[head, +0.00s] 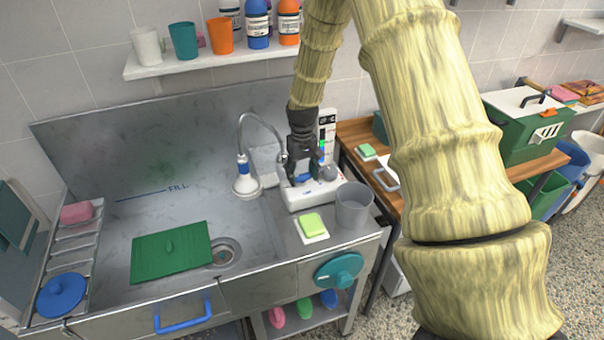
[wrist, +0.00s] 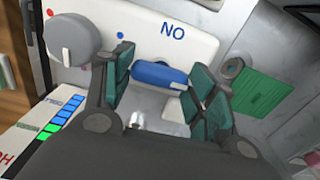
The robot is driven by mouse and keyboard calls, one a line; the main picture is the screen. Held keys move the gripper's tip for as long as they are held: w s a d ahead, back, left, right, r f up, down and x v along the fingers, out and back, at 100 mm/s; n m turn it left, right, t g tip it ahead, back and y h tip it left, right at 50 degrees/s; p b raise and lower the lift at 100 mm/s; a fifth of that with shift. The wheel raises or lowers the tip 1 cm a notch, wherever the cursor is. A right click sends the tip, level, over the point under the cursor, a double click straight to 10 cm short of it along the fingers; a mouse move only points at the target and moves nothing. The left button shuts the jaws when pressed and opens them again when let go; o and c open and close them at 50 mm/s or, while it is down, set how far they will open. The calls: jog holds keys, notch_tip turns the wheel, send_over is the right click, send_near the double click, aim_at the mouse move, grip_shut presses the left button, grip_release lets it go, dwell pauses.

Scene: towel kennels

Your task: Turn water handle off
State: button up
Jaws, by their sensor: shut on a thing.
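The water handle is a blue lever (wrist: 160,75) on a white panel (wrist: 200,45) marked NO. In the wrist view it lies crosswise between the two teal fingertips of my gripper (wrist: 161,77). My gripper is shut on it. In the head view my gripper (head: 304,168) reaches down over the white tap unit (head: 302,196) at the right of the sink, and the blue lever (head: 303,179) shows only in part. A grey round knob (wrist: 73,39) sits beside it on the panel, near red and blue dots. Whether water runs from the shower head (head: 246,184) I cannot tell.
A steel sink (head: 130,210) holds a green board (head: 170,252) left of the drain. A grey cup (head: 354,208) and a yellow-green sponge (head: 311,223) stand close in front of the tap unit. A shelf (head: 205,63) with cups and bottles hangs behind.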

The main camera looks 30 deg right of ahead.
aim_at(302, 174)
jog(key=shift+w+d+r+m, duration=0.1)
jog(key=shift+w+r+m, duration=0.05)
jog(key=shift+m, duration=0.25)
jog(key=o, duration=0.8)
jog(key=shift+o, duration=1.1)
notch_tip(302, 174, up, 12)
